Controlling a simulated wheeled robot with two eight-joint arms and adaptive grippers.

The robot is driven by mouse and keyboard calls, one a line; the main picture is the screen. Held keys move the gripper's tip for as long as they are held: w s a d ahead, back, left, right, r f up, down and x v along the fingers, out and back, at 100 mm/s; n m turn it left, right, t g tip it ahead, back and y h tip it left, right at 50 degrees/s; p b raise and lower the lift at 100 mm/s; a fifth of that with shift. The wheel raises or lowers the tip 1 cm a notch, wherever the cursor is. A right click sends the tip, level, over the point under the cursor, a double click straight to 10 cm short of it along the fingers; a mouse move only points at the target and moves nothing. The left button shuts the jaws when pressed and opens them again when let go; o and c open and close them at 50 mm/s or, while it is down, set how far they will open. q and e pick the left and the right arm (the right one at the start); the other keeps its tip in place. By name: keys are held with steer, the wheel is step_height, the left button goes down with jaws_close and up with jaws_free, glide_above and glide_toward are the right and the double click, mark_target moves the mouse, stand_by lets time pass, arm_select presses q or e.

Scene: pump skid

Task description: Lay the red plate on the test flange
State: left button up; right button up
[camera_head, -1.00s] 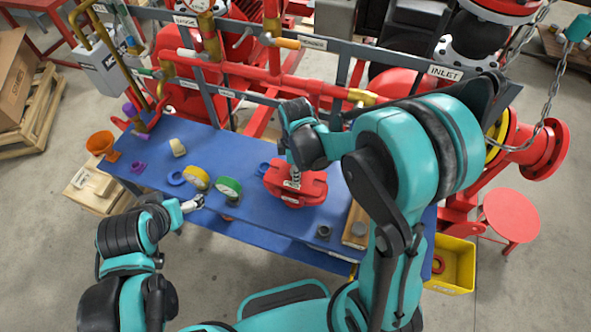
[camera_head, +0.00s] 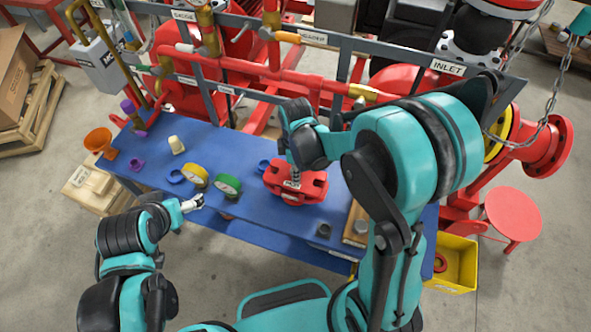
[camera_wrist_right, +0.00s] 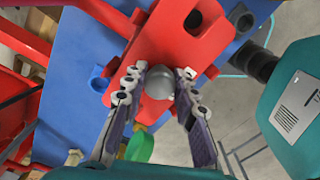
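The red plate (camera_wrist_right: 160,45) is a long flat piece with a dark hole and a round grey knob (camera_wrist_right: 184,84) standing on it. In the head view the red plate (camera_head: 296,177) lies on the blue table over a red body with lugs, likely the test flange (camera_head: 283,194); I cannot tell how well it is seated. My right gripper (camera_wrist_right: 161,85) is directly above, fingers spread on either side of the knob, with a visible gap on the left. My left gripper (camera_head: 193,203) hangs by the table's front edge, away from the plate; its fingers are too small to read.
Red pipework runs behind. A yellow bin (camera_head: 455,264) and red stool (camera_head: 512,215) are at right.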

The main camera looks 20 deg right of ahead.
steer(key=o, duration=0.4)
steer(key=shift+o, duration=0.2)
steer(key=shift+r, duration=0.1)
step_height(320, 180, up, 12)
steer(key=s+d+f+m+t+b, duration=0.4)
steer(key=s+f+m+t+b, duration=0.3)
steer(key=m, duration=0.8)
steer(key=s+b, duration=0.3)
steer(key=shift+s+d+f+m, duration=0.15)
steer(key=shift+d+f+m, duration=0.15)
steer(key=shift+d+m, duration=0.1)
